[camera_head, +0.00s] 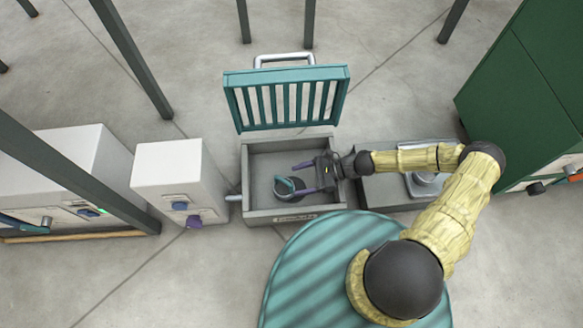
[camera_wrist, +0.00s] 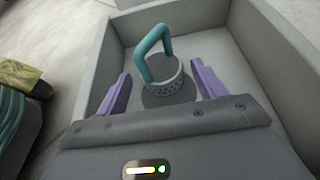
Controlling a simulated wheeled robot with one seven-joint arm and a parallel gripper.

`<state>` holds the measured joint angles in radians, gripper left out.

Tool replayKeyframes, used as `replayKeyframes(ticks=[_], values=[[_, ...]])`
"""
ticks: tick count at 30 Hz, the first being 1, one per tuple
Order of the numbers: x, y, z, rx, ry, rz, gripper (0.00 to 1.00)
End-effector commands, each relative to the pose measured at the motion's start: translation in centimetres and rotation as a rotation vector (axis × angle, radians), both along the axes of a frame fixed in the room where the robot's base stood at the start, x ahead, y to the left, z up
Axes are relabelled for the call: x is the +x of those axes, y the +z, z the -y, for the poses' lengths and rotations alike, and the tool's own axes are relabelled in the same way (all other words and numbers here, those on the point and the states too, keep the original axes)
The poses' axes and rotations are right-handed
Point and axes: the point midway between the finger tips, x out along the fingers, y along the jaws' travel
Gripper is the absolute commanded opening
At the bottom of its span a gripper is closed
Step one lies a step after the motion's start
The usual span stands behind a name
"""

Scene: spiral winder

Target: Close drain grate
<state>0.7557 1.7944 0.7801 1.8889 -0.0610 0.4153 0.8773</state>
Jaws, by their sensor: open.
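The drain grate (camera_head: 286,98) is a teal slatted lid with a pale handle (camera_head: 284,58). It stands raised at the back edge of a grey open drain box (camera_head: 248,172). Inside the box is a small grey perforated strainer basket (camera_head: 287,195) with a teal handle; the wrist view shows the basket (camera_wrist: 163,84) on the box floor. My gripper (camera_head: 303,178) reaches into the box from the right, fingers pointing left. In the wrist view my gripper (camera_wrist: 160,88) is open, its purple fingers to either side of the basket and apart from it.
A white box (camera_head: 172,180) with a purple knob stands left of the drain box, and a larger white cabinet (camera_head: 60,170) farther left. A grey unit (camera_head: 385,188) lies under my arm. A green cabinet (camera_head: 520,90) stands at right. Dark posts (camera_head: 130,55) rise at left and behind.

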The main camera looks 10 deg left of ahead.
Motion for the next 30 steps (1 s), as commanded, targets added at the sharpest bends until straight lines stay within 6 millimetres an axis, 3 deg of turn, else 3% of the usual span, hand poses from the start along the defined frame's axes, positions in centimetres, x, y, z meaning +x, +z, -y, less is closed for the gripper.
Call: replayKeyframes(ticks=[1, 5, 10, 20, 30], values=[[0.0, 0.2, 0.1, -0.004, 0.006, 0.004, 0.59], [-0.2, 1.0, 0.6, -0.029, 0.039, 0.028, 0.34], [-0.7, 3.6, 2.5, -0.106, 0.14, 0.108, 0.0], [-0.8, 11.8, 8.3, -0.32, 0.432, 0.334, 0.0], [0.2, 23.0, 13.4, -0.525, 0.693, 0.556, 0.0]])
